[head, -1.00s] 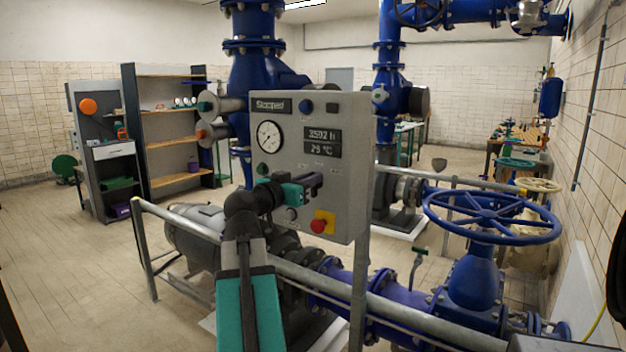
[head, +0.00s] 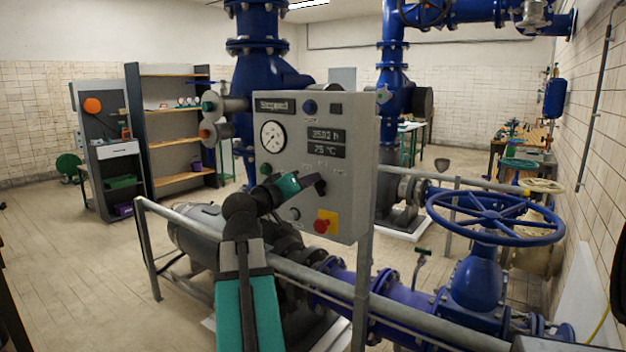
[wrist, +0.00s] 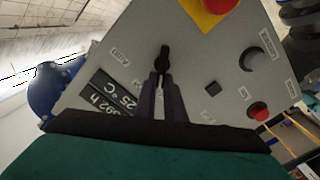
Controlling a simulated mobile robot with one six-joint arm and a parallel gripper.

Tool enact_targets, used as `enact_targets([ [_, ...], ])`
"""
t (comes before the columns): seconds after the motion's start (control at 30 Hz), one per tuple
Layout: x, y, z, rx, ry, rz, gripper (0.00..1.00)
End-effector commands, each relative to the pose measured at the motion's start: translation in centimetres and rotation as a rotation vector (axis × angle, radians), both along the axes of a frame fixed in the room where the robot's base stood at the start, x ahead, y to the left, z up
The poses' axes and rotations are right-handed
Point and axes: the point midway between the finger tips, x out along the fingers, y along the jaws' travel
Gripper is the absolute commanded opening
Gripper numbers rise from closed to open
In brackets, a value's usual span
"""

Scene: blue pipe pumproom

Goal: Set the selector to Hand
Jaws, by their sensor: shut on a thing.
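The control panel (head: 354,205) is a grey box on a post. In the wrist view, the selector (wrist: 163,58) is a small black knob on the panel (wrist: 195,60). My gripper (wrist: 161,78) is shut on it, with its two dark fingers reaching up to the knob. The knob's handle lies nearly along the fingers in this view. Small labels sit around it, too blurred to read surely. In the head view, my gripper (head: 319,184) is at the panel's lower middle, and its fingers mostly hide the selector.
A red emergency button on a yellow plate (head: 326,223) sits just below my gripper. The panel also carries a gauge (head: 272,136), displays and other buttons. A grey railing (head: 300,275) runs in front, and a big blue handwheel (head: 495,217) stands to the right.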

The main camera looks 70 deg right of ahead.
Motion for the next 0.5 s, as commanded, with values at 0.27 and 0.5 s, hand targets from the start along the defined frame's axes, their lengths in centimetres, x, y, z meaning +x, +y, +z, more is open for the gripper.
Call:
enact_targets([
  [0.27,-0.07,0.11,-0.26,0.027,0.089,-0.007,0.00],
  [0.5,-0.05,0.11,-0.31,0.030,0.100,-0.007,0.00],
])
